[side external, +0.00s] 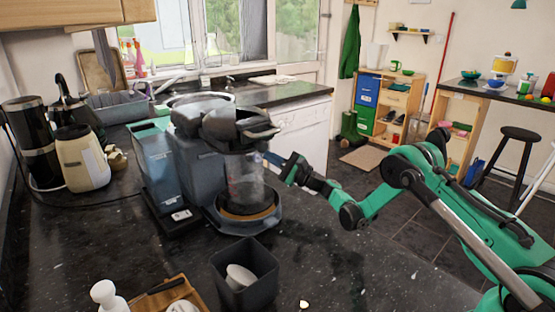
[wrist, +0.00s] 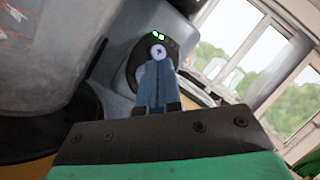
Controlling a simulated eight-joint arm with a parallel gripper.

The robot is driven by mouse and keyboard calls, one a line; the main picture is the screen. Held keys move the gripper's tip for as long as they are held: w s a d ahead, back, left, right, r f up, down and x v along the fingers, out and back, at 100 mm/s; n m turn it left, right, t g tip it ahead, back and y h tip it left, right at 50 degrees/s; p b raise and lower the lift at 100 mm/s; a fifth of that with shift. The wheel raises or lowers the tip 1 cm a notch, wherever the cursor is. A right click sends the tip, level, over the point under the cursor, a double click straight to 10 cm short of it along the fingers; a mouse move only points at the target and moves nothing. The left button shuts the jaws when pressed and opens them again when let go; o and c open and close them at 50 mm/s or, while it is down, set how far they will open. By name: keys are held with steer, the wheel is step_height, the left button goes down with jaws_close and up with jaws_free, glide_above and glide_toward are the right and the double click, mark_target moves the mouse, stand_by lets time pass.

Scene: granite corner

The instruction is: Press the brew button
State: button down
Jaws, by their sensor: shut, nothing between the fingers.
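The dark grey coffee machine (side external: 200,160) stands on the granite counter, with a glass jug (side external: 244,180) on its round base. In the wrist view, its dark oval button panel (wrist: 132,62) has a pale round button (wrist: 158,51) with a mark on it and small green lights (wrist: 158,36) above. A second pale spot beside the fingers is partly hidden. My gripper (side external: 268,157) is at the machine's right side, behind the jug. Its blue fingers (wrist: 157,68) are shut and empty, tips just below the marked button. I cannot tell whether they touch it.
A dark square bin (side external: 228,285) with a white item stands in front of the machine. A wooden tray (side external: 196,290) and white dispenser (side external: 107,297) are at front left. The counter right of the bin (side external: 350,265) is mostly clear.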

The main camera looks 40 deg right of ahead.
steer(key=shift+w, duration=0.1)
steer(key=shift+w+a+f, duration=0.15)
steer(key=shift+w+f, duration=0.1)
stand_by(0.3)
steer(key=shift+w+a+f, duration=0.1)
steer(key=shift+w+f, duration=0.05)
steer(key=shift+w, duration=0.15)
stand_by(0.6)
stand_by(0.4)
steer(key=shift+s+d+r, duration=0.25)
steer(key=shift+s+r, duration=0.15)
steer(key=shift+s, duration=0.25)
steer(key=shift+s+d+r, duration=0.25)
steer(key=shift+s+r, duration=0.15)
steer(key=shift+s, duration=0.3)
steer(key=shift+s+d+r, duration=0.25)
steer(key=shift+s+r, duration=0.15)
steer(key=shift+s, duration=0.25)
steer(key=shift+s+d+r, duration=0.25)
steer(key=shift+s+r, duration=0.15)
steer(key=shift+s, duration=0.3)
